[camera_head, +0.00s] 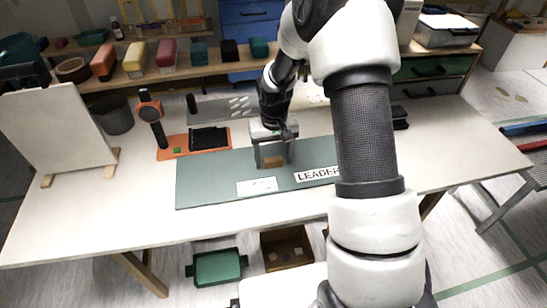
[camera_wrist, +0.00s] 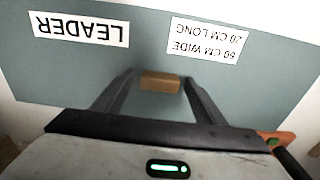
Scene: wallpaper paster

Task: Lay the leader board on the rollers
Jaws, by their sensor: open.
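The leader board (camera_head: 215,178) is a wide grey-green panel lying flat on the worktable. It carries a white "LEADER" label and a white size label, which both show in the wrist view (camera_wrist: 60,70). A small brown block (camera_wrist: 160,82) stands on it near the middle and also shows in the head view (camera_head: 271,161). My gripper (camera_head: 273,164) points down over the board with its fingers apart, one on each side of the block. In the wrist view (camera_wrist: 160,84) gaps show between fingers and block. I cannot make out rollers; my arm hides part of the table.
An orange mat (camera_head: 175,154) with a black item lies behind the board's left part, near an orange-and-black tool (camera_head: 151,112). A white panel (camera_head: 60,130) stands at the left. A shelf with coloured blocks (camera_head: 135,58) runs along the back. The table's front left is clear.

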